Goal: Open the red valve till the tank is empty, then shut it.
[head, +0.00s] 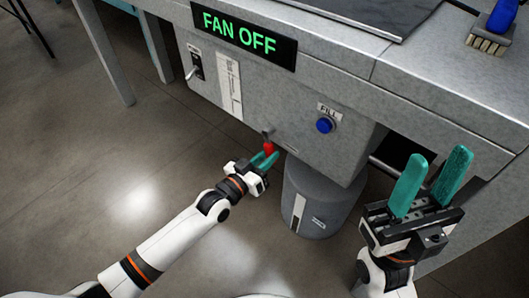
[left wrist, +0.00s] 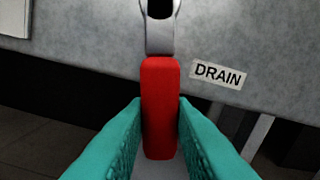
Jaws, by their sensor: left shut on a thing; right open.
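The red valve handle (left wrist: 160,95) hangs from a grey metal fitting on the tank's panel, beside a DRAIN label (left wrist: 217,75). It also shows as a small red piece in the head view (head: 269,149). My left gripper (head: 264,160) is shut on the red handle, with a teal finger on each side of it in the left wrist view (left wrist: 160,140). The handle lies straight along the fitting in the wrist view. My right gripper (head: 430,185) is open and empty at the right, fingers pointing up. The tank's water level cannot be told.
A display (head: 242,37) reads FAN OFF. Below it are a toggle switch (head: 194,65) and a white gauge strip (head: 229,87). A blue FILL button (head: 325,125) sits right of the valve. A grey bucket (head: 318,195) stands underneath. A brush (head: 490,35) lies on the bench top.

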